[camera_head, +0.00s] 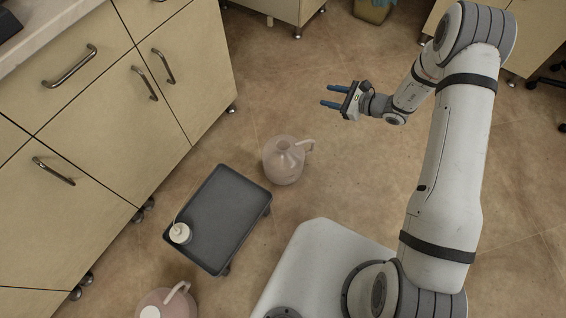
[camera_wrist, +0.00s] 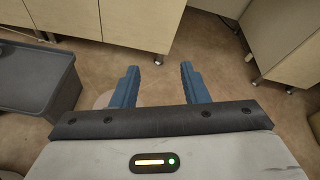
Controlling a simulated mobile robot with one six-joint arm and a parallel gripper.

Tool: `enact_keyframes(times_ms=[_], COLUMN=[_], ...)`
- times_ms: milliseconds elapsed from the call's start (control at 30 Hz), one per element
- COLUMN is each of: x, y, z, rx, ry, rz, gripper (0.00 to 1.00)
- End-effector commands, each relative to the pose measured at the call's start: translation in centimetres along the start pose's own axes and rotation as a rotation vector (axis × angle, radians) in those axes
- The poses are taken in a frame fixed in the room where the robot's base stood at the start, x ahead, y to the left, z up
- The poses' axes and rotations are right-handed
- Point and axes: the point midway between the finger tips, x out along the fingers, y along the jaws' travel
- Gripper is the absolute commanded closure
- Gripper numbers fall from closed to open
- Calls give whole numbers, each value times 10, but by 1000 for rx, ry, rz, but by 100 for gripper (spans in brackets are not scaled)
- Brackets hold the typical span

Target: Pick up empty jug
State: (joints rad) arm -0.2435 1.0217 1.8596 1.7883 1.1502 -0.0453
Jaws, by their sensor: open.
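A translucent, uncapped jug (camera_head: 284,165) with a side handle stands upright on the floor in the head view, beside the dark cart; it looks empty. A second jug (camera_head: 155,298) with a white cap and pinkish tint is cut off at the bottom edge. My gripper (camera_head: 325,95) is open and empty, up and to the right of the uncapped jug in the picture and apart from it. In the wrist view my gripper (camera_wrist: 160,84) has bare floor between its blue fingers. A pale rounded shape, perhaps the uncapped jug (camera_wrist: 103,99), shows partly hidden behind the left finger.
The dark grey cart (camera_head: 225,215) carries a small white bottle (camera_head: 180,233); the cart also shows in the wrist view (camera_wrist: 35,75). Beige cabinets (camera_head: 110,110) line the left. A bin (camera_head: 373,10) stands at the back. The floor around the uncapped jug's right side is clear.

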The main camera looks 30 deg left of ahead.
Motion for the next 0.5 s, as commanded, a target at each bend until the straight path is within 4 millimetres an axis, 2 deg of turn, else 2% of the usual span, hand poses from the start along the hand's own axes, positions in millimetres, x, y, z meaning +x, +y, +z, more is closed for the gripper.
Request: enact_keyframes(times_ms=[33,200,300,400,500], x=[23,70,88,99,103], y=[13,42,64,85,101], z=[-46,-156,-215,-263,-296], rx=[66,253,342,410,454], ry=[1,22,46,74,96], rz=[-39,-200,-288,-362,-416], gripper=[59,59,59,59,59])
